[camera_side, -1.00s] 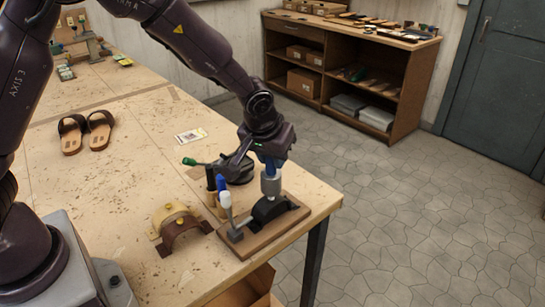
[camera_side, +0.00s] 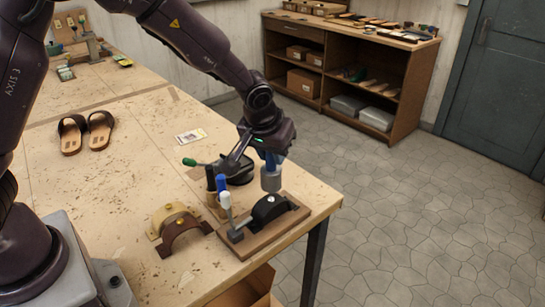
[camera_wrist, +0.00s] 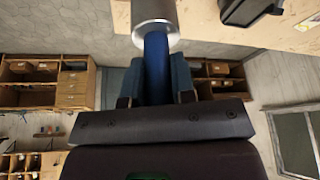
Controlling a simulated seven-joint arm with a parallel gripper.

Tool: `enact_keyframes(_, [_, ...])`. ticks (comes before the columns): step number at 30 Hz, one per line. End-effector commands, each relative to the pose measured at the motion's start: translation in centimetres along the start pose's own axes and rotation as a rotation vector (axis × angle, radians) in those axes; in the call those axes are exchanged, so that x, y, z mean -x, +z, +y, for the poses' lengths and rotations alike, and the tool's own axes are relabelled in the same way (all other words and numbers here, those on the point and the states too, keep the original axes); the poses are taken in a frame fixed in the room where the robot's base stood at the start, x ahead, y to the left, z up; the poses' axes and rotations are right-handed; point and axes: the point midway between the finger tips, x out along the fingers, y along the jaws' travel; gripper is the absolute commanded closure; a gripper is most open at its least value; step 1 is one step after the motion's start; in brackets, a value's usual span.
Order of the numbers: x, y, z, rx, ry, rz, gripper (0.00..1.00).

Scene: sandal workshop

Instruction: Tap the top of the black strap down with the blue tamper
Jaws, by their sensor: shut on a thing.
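The black strap (camera_side: 267,209) arches over a wooden board (camera_side: 250,244) near the table's right corner in the side view. My gripper (camera_side: 272,157) is shut on the blue handle of the tamper, whose grey metal head (camera_side: 271,180) hangs a little above the strap, apart from it. In the wrist view the blue handle (camera_wrist: 156,65) runs between my fingers to the round metal head (camera_wrist: 155,20). The strap is not visible in the wrist view.
Upright tools with blue (camera_side: 222,184) and white (camera_side: 226,201) handles stand left of the strap. A brown strap on a form (camera_side: 180,228) sits further left. Sandals (camera_side: 100,130) lie far left.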

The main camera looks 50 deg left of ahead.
Motion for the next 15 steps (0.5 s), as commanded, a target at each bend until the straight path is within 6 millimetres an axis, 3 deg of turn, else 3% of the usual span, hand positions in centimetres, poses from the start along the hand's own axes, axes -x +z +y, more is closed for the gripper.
enact_keyframes(5, [0.2, -0.2, 0.0, 0.000, 0.002, 0.003, 1.00])
enact_keyframes(15, [3.4, -1.5, 0.1, 0.001, 0.003, 0.004, 1.00])
